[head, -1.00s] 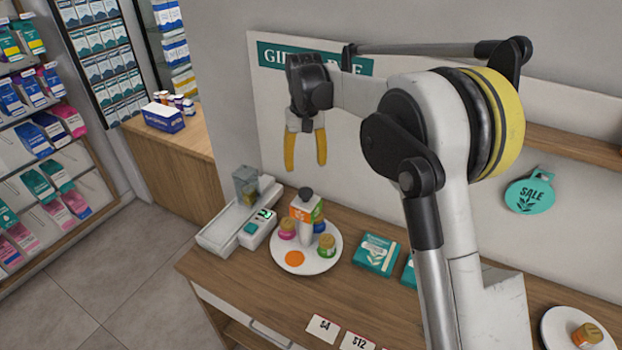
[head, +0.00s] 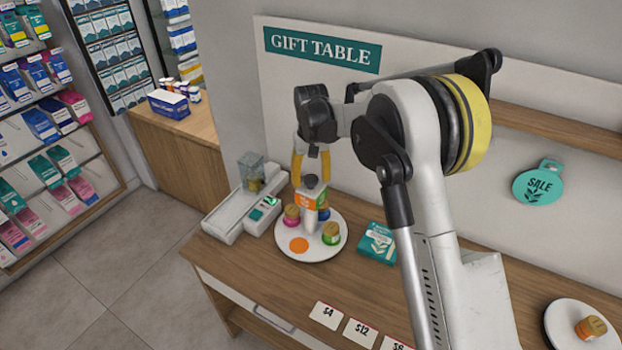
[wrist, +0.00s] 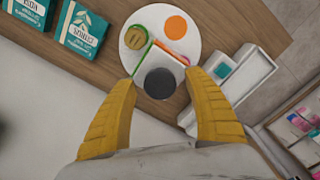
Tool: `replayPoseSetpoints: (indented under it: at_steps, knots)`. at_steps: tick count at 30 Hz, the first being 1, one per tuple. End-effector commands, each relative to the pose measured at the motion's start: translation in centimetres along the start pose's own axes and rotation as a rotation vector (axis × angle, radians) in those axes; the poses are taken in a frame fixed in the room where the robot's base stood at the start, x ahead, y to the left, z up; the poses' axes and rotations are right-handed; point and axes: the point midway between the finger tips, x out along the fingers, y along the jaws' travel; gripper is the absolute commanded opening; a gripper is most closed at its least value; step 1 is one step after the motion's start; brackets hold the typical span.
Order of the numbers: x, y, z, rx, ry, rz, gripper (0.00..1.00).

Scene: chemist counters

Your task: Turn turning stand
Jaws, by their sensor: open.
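The turning stand (head: 316,252) is a round white plate on the wooden counter, with an orange disc (head: 299,245) near its front edge. A white, orange and green upright panel with a dark round knob (head: 311,181) on top rises from its middle. Small jars stand around it, including a green one with a gold lid (head: 331,233). My gripper (head: 311,178) is open, its yellow fingers pointing down at the knob. In the wrist view the knob (wrist: 160,84) lies between and slightly below the fingertips (wrist: 164,77); I cannot tell whether they touch it.
A white scale-like device (head: 240,210) with a clear container stands close left of the stand. Teal boxes (head: 377,242) lie to the right, price cards (head: 361,332) along the front edge. Another white plate with a jar (head: 590,328) is far right. The wall is behind.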

Motion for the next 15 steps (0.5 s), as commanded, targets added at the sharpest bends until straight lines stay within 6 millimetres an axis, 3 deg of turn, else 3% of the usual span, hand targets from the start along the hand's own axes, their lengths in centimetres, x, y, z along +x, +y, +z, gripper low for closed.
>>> replayPoseSetpoints:
  at_steps: [2, 8, 15]
  knots:
    - [-0.02, 0.0, 0.0, 0.0, 0.0, 0.0, 0.61]
    - [-0.04, 0.0, 0.0, 0.0, 0.0, 0.0, 0.01]
    - [-0.03, 0.0, 0.01, 0.006, 0.0, 0.0, 0.0]
